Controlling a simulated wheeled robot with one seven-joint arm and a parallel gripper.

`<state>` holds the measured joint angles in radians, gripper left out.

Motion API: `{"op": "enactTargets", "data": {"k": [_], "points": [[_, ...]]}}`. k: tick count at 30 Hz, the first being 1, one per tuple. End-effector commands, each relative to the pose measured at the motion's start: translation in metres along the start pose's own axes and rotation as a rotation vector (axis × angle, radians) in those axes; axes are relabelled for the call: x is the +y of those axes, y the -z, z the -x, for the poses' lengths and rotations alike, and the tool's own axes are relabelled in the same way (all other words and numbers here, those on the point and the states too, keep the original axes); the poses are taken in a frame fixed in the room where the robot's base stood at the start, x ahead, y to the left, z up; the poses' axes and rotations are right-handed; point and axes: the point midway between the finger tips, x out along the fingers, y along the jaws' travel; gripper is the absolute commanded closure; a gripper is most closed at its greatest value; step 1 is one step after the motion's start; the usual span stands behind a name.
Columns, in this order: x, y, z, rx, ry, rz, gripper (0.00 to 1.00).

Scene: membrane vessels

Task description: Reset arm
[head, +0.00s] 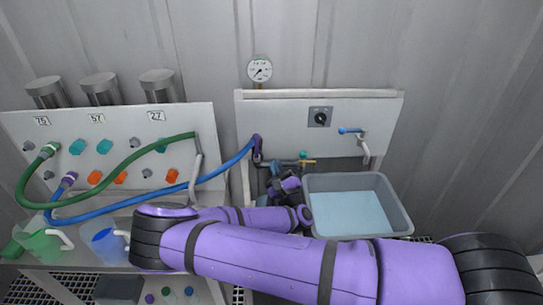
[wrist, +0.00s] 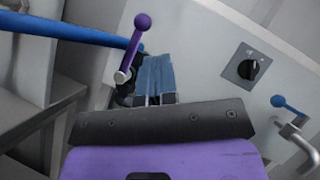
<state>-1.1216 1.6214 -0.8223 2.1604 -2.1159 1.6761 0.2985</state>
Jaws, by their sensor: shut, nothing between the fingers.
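My gripper (wrist: 154,62) shows in the wrist view as two blue-grey fingers side by side, shut with nothing between them. It points at the white panel, just right of a purple lever (wrist: 137,48) with a ball end. I cannot tell whether the fingers touch the lever. In the head view my gripper (head: 275,170) is small and partly hidden by my wrist, in front of the panel (head: 285,120) and left of the grey basin (head: 403,218). My purple arm is bent and stretches across the lower part of the head view.
A blue hose (head: 215,174) and a green hose (head: 100,177) run along the left panel (head: 215,130). Two jugs, one green (head: 38,243) and one blue (head: 108,246), stand on the left bench. A black knob (head: 320,117) and a blue-handled tap (head: 350,131) are above the basin.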

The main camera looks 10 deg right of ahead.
Motion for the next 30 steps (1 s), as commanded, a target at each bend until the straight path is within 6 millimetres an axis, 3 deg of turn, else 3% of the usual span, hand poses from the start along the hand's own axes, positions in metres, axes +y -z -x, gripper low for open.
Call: {"op": "enactTargets", "data": {"k": [6, 10, 20, 30], "points": [[-0.002, -0.001, 0.004, 0.002, 0.009, -0.002, 1.00], [-0.018, -0.004, -0.002, 0.024, 0.093, -0.019, 1.00], [-0.115, -0.019, -0.015, 0.165, 0.581, -0.114, 1.00], [-0.206, -0.036, 0.002, 0.329, 1.087, -0.242, 1.00]]}}
